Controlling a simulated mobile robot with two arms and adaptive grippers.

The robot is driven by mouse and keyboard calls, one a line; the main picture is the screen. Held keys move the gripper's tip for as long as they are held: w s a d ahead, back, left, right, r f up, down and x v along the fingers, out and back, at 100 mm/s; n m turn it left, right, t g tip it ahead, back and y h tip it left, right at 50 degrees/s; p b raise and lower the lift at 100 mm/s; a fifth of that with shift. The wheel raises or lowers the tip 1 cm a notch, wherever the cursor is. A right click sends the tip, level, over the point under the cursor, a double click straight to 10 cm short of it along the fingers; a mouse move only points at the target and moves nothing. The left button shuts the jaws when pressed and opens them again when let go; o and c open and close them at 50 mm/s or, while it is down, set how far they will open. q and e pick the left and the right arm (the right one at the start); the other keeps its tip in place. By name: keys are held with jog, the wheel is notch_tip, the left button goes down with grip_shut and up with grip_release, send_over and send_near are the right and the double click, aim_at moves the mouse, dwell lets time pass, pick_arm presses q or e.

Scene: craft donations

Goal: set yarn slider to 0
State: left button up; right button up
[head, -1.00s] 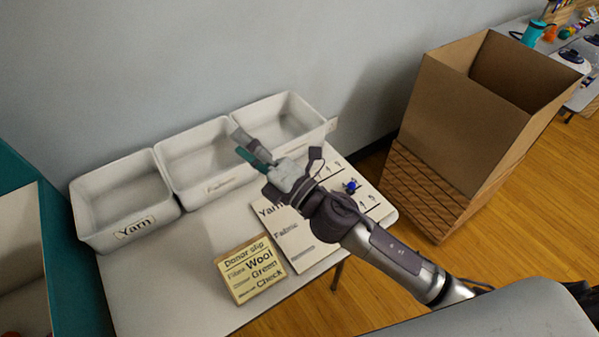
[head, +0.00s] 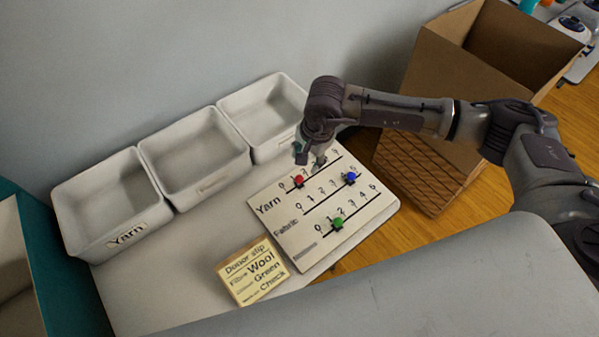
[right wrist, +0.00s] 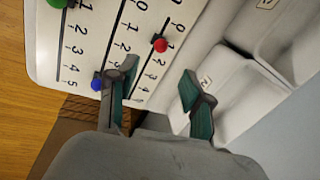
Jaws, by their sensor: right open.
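The slider board (head: 300,250) lies on the table with three number rows. The Yarn row's red knob (head: 298,180) sits around the 1 mark; the red knob also shows in the right wrist view (right wrist: 160,45). The blue knob (head: 351,177) is near the high end of the Fabric row, and the green knob (head: 337,223) is around 2 on the lowest row. My right gripper (head: 311,160) is open and empty over the board's far edge, covering part of the Yarn row. In the right wrist view, the red knob appears beyond its spread fingers (right wrist: 159,78), apart from them. My left gripper is out of view.
Three white bins, including the Yarn bin (head: 68,210), line the wall side of the table. A donor slip block (head: 240,285) sits at the front. A tall cardboard box (head: 440,60) stands right of the table. Bare table (head: 165,265) lies left of the block.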

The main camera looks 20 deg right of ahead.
aim_at(299, 177)
jog(key=f, duration=0.3)
jog(key=w+f+p, duration=0.1)
jog(key=f, duration=0.2)
jog(key=a+f, duration=0.1)
jog(key=f, duration=0.2)
jog(key=shift+w+f, duration=0.2)
jog(key=shift+w, duration=0.1)
jog(key=shift+w+f, duration=0.1)
jog(key=shift+f, duration=0.4)
grip_shut()
jog(key=shift+a, duration=0.1)
